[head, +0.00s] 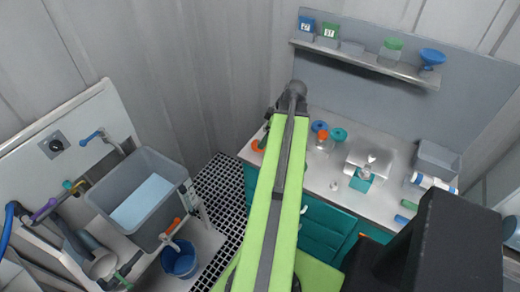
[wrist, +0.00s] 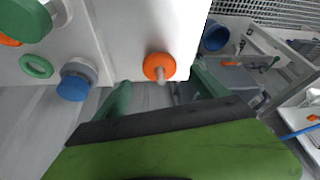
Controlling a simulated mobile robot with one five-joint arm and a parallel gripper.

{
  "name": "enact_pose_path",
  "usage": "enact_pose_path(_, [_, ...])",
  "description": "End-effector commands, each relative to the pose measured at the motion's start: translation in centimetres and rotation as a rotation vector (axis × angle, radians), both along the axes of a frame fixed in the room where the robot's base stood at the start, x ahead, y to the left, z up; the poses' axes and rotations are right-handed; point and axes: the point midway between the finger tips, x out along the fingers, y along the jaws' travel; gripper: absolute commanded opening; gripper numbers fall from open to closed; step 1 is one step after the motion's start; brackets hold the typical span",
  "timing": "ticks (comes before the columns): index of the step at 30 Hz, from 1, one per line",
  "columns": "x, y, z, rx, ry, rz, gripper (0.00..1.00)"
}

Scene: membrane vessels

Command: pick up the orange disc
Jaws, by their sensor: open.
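An orange disc (wrist: 159,66) with a pale stub below it is at the edge of the pale worktop in the wrist view. It also shows in the head view (head: 258,146), left of my arm at the worktop's left end. My gripper (wrist: 160,80) is open, with one green finger on each side of the disc in the picture. Whether the fingers are level with the disc or above it, I cannot tell. Nothing is held. In the head view my green arm hides most of the gripper.
A blue-capped piece (wrist: 75,80), a green ring (wrist: 36,66) and a larger green disc (wrist: 26,18) are left of the orange disc. A second orange piece (head: 322,135) stands farther along the worktop (head: 315,185). A sink (head: 145,195) and blue bucket (head: 180,260) are left.

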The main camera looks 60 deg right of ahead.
Motion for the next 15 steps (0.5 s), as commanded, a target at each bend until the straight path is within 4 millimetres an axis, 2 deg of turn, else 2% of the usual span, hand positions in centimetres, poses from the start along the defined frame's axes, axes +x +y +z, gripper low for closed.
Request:
enact_pose_path(9, [1.4,0.3,-4.6,0.001,0.0,0.001,0.83])
enact_pose_path(12, [1.8,0.4,-5.0,0.001,0.0,0.001,0.83])
enact_pose_path(15, [1.9,0.4,-4.7,0.001,0.0,0.001,0.83])
